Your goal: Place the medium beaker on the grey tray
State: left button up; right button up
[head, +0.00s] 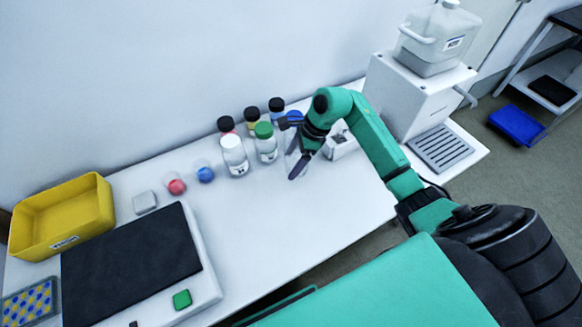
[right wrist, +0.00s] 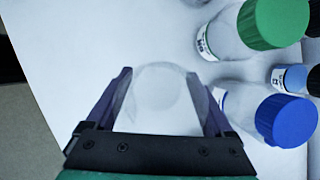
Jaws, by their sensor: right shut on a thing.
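My right gripper (head: 294,165) is over the white bench beside the capped bottles. In the right wrist view its two fingers (right wrist: 163,100) are closed around a clear, empty-looking glass beaker (right wrist: 160,92), which is very faint against the white. I cannot tell whether the beaker touches the bench. In the head view the gripper mostly hides it. A grey slatted tray (head: 441,149) lies at the right end of the bench, in front of the white dispenser. My left gripper is not in view.
Capped bottles, green (head: 265,143), white (head: 234,156) and blue (right wrist: 285,118), stand close beside the gripper. Small vessels with red (head: 176,187) and blue (head: 205,175) contents stand left. A yellow bin (head: 62,215) and black-topped device (head: 130,262) fill the left end. The front middle is clear.

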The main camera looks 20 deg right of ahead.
jog(key=shift+w+f, duration=0.1)
jog(key=shift+f, duration=2.6)
jog(key=o, duration=1.2)
jog(key=shift+c, duration=0.2)
jog(key=shift+r, duration=0.1)
